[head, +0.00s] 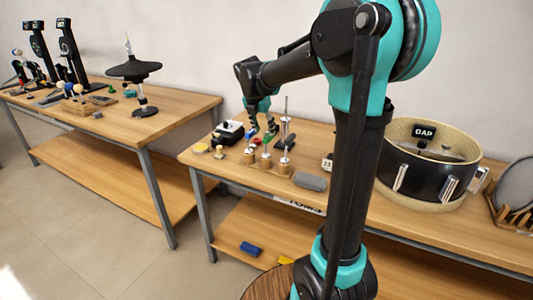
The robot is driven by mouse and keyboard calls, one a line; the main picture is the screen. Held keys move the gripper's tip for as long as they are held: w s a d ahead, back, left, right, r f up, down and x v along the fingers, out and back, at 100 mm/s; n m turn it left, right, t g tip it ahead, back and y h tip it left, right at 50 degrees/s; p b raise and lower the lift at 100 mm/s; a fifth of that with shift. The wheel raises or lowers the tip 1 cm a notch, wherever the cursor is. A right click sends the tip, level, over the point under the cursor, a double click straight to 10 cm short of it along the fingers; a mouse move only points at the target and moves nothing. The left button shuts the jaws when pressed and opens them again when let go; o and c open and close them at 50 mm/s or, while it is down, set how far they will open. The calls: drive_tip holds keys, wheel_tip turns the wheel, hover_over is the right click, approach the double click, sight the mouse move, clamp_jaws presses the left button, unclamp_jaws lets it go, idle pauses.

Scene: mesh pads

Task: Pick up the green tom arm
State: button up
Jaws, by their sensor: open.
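The green tom arm looks to be the small rod with a green part (267,141) standing among several similar rods on the near wooden table. It is small in the head view, and its lower end stands in a wooden holder. My gripper (262,129) is open and points down just above and behind the group of rods. A red-marked rod (256,141) stands just left of the green one. Whether a finger touches any rod I cannot tell.
A taller metal rod on a dark base (286,140) stands close on the right. A black box (228,132) is on the left. A grey pad (310,181) lies in front, and a large drum (420,185) stands farther right. A second table (190,112) is at left.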

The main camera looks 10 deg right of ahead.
sight(266, 137)
drive_tip(key=shift+x, duration=2.95)
drive_tip(key=shift+s, duration=0.15)
clamp_jaws()
